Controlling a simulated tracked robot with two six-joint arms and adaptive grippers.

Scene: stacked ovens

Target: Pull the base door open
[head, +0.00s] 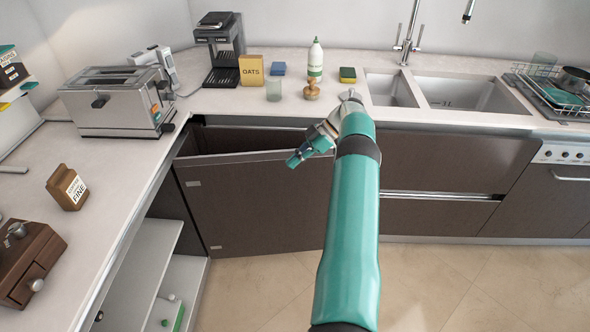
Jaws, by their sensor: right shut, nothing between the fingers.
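The brown base door (260,205) is below the back counter, left of my right arm. It stands partly open, with its pale top edge away from the cabinet front and a dark gap behind it. Two small light plates show near its left edge. My right gripper (294,161) is shut and empty, at the door's top edge toward its right side. I cannot tell whether it touches the door. My teal right arm hides the door's right end. My left gripper is not in view.
An open cabinet with white shelves (145,255) is under the left counter. A toaster (118,100), a coffee machine (220,50), an oats box (252,70) and a bottle (315,62) stand on the counters. Tiled floor (455,280) is clear at right.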

